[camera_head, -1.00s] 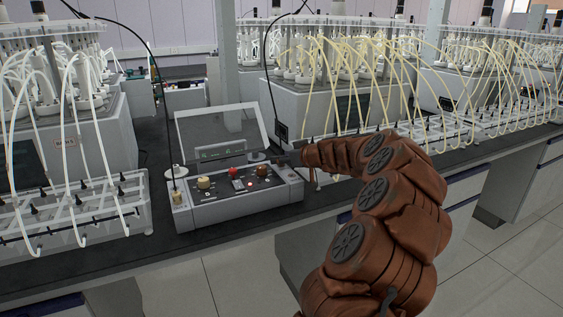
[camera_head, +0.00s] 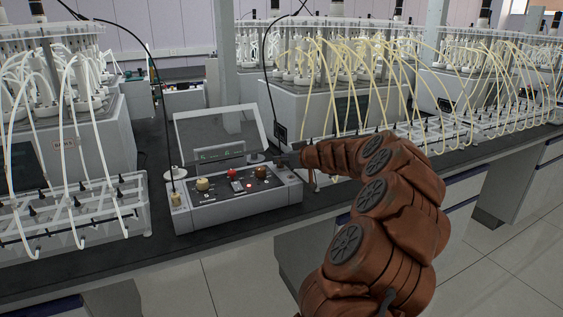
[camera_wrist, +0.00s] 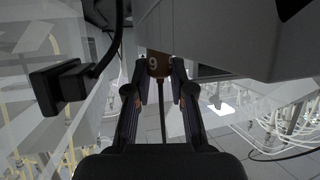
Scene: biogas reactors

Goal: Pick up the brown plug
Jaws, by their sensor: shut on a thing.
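The brown plug (camera_wrist: 158,66), marked with a 9, sits between the fingertips of my gripper (camera_wrist: 160,78) in the wrist view. The fingers are shut on it. A dark cable (camera_wrist: 163,105) runs from the plug back between the fingers. The plug is right by a grey housing, and I cannot tell whether it touches it. In the head view my gripper (camera_head: 288,159) is at the right rear of the grey control box (camera_head: 235,205). The plug cannot be made out there.
The box has a raised clear lid (camera_head: 215,128), knobs and a red button (camera_head: 231,174). A black plug with a cable (camera_wrist: 62,84) is left of my fingers. Tube racks (camera_head: 75,215) and reactors stand along the bench. The floor in front is clear.

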